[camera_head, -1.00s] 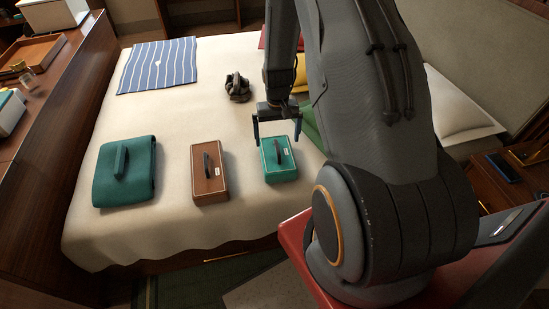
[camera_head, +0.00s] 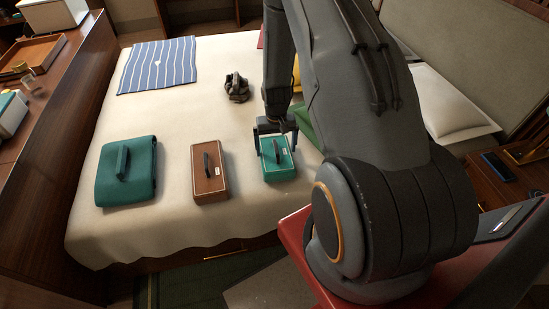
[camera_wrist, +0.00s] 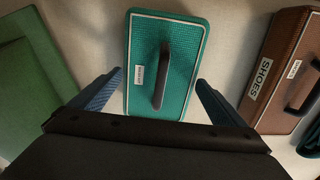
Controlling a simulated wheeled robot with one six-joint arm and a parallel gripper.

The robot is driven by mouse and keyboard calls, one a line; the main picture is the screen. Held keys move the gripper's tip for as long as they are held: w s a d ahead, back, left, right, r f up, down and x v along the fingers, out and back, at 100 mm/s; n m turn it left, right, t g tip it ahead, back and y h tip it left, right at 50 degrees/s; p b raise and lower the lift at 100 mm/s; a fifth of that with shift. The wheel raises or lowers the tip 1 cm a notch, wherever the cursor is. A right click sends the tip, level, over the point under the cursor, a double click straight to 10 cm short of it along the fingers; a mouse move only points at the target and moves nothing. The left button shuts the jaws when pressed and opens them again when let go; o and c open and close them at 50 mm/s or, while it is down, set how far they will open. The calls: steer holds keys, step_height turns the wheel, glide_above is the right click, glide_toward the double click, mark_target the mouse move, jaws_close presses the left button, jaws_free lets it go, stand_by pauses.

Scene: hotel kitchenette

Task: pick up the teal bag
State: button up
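A small teal bag (camera_head: 284,172), box-shaped with pale trim, a white label and a dark handle, lies on the bed near its front edge. In the wrist view the teal bag (camera_wrist: 143,95) lies between the fingers, its handle upright in the middle. My gripper (camera_head: 276,148) is above it. In the wrist view my gripper (camera_wrist: 159,77) is open, one finger on each side of the bag and apart from the handle. A larger, darker teal bag (camera_head: 139,185) with a handle lies at the bed's left.
A brown case (camera_head: 209,186) stands between the two teal bags; its label reads SHOES in the wrist view (camera_wrist: 272,85). A green item (camera_wrist: 35,95) lies on the other side. A dark crumpled object (camera_head: 237,88) and a striped cloth (camera_head: 160,65) lie farther back.

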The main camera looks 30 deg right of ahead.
steer(key=c, duration=0.6)
steer(key=shift+r, duration=0.4)
jaws_close()
step_height(320, 180, up, 8)
steer(key=shift+r+b, duration=0.1)
steer(key=shift+b, duration=0.95)
steer(key=shift+a+r, duration=0.15)
steer(key=shift+r, duration=0.1)
steer(key=s+a+n, duration=0.1)
steer(key=a+n, duration=0.3)
steer(key=a, duration=1)
steer(key=shift+s+a+r, duration=0.15)
steer(key=shift+a+r, duration=0.2)
steer(key=shift+r, duration=0.1)
steer(key=shift+a, duration=0.3)
